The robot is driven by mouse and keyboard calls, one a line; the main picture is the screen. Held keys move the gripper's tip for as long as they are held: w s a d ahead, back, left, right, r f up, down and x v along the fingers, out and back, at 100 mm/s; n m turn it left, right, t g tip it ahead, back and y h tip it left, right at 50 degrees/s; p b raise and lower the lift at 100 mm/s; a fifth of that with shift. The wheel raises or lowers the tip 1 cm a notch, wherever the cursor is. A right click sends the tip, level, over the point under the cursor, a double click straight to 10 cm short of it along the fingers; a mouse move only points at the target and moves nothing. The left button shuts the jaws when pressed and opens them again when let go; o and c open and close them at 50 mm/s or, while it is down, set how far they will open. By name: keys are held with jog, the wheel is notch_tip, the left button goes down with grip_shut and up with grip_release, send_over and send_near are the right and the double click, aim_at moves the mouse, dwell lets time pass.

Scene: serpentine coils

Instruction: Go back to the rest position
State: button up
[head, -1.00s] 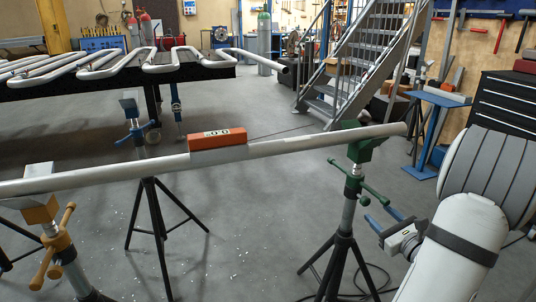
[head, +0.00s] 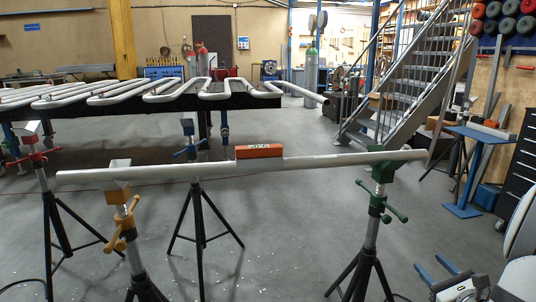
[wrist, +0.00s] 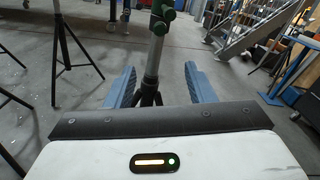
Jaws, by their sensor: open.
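My gripper (head: 437,270) is at the lower right of the head view, with its two blue fingers apart and nothing between them. In the wrist view my gripper (wrist: 160,88) is open, with the post of the green-topped stand (wrist: 153,55) showing beyond and between the fingers. In the head view that green stand (head: 378,205) is left of my gripper. A long grey pipe (head: 330,160) lies across the stand heads, with an orange level (head: 259,151) on top of it.
An orange-headed stand (head: 126,225) bears the pipe's left end. A red-handled stand (head: 45,190) is further left. A dark table (head: 262,103) with serpentine coils is behind. Metal stairs (head: 410,75), a blue stand (head: 465,175) and a black cabinet (head: 518,165) are at right. Floor between is open.

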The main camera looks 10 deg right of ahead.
jog(key=a+r+n+g+y+p, duration=0.3)
jog(key=a+r+n+g+p, duration=0.15)
jog(key=a, duration=0.55)
jog(key=a+r+n+g+y+p, duration=0.35)
jog(key=a+n, duration=0.25)
jog(key=a, duration=0.3)
jog(key=a+r+n+g+y+p, duration=0.3)
jog(key=a+r+n, duration=0.2)
jog(key=a, duration=0.5)
jog(key=s+a+r+n+g+h+p, duration=0.4)
jog(key=s+a+r+n+g+p, duration=0.25)
jog(key=s+n, duration=0.2)
jog(key=s+r+n+t+h+p, duration=0.2)
jog(key=s+r+n+h+p, duration=0.1)
jog(key=r+n+h+p, duration=0.2)
notch_tip(320, 180, up, 3)
jog(key=n+p, duration=0.2)
jog(key=n, duration=0.2)
jog(key=shift+s+d+f, duration=0.2)
jog(key=shift+s+d, duration=0.05)
jog(key=shift+s, duration=0.05)
jog(key=shift+h, duration=0.25)
